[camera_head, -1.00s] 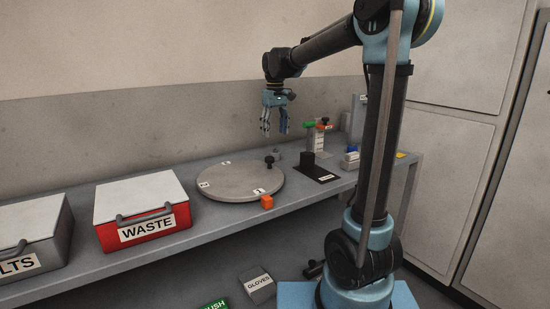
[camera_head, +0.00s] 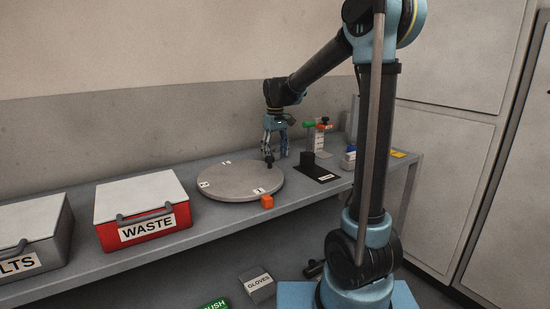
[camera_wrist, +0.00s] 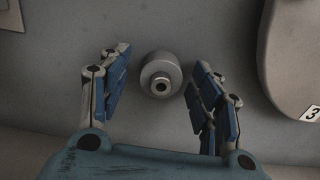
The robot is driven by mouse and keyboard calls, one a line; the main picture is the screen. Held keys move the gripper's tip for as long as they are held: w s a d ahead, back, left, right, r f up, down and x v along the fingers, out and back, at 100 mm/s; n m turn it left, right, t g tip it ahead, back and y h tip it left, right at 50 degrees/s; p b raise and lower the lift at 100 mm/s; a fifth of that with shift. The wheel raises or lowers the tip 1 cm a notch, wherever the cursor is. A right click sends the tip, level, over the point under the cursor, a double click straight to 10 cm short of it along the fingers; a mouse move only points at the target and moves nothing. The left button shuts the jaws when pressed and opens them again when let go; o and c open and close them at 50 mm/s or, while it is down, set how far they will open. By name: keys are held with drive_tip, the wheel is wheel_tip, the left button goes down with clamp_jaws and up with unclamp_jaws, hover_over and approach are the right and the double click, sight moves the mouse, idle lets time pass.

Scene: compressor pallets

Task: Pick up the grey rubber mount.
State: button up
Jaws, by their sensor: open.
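The grey rubber mount (camera_wrist: 160,75) is a short round grey piece with a dark hole in its top. In the wrist view it stands on the bench between the two blue-padded fingers of my gripper (camera_wrist: 160,98), with a gap on each side. My gripper is open and empty. In the head view my gripper (camera_head: 275,155) points down behind the round turntable, low over the bench, and the mount is hard to make out there.
A black stand (camera_head: 309,163) is to the right.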

drive_tip(key=c, duration=1.2)
drive_tip(key=shift+o, duration=0.2)
